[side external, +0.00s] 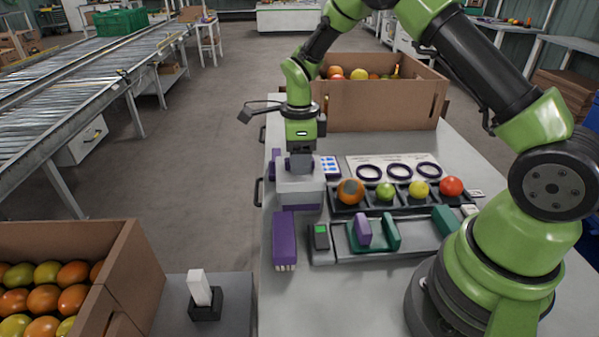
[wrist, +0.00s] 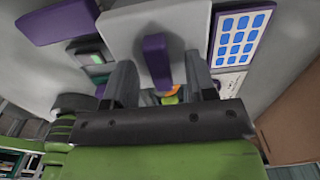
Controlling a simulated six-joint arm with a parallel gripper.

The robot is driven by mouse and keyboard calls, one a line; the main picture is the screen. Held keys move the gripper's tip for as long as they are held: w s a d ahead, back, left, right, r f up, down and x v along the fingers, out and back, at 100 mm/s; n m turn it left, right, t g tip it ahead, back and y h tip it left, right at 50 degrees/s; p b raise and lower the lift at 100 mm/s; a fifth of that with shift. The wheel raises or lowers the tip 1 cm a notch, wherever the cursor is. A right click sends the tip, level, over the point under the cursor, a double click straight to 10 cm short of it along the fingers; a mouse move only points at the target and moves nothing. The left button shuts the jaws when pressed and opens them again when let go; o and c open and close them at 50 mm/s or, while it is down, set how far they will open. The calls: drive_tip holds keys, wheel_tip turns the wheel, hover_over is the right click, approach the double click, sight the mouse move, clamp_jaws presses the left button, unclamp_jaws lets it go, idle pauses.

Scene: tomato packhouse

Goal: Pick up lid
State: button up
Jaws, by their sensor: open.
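The lid appears to be the pale grey block-like piece (side external: 299,190) with purple parts, near the table's left edge. In the wrist view its broad grey face (wrist: 120,30) fills the upper middle, with an upright purple grip (wrist: 157,62) standing on it. My gripper (side external: 300,163) is directly above the lid, pointing down. In the wrist view my gripper (wrist: 160,82) has its two grey fingers apart, one on either side of the purple grip. I cannot tell whether they touch it. In the side view, the gripper hides the purple grip.
A purple block (side external: 284,238) lies in front of the lid. A dark tray (side external: 373,208) of tomatoes is to its right, with a grey fixture (side external: 412,244) before it. A card with blue squares (side external: 331,166) lies close beside the gripper. A cardboard box (side external: 375,105) stands behind.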

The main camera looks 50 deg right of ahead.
clamp_jaws()
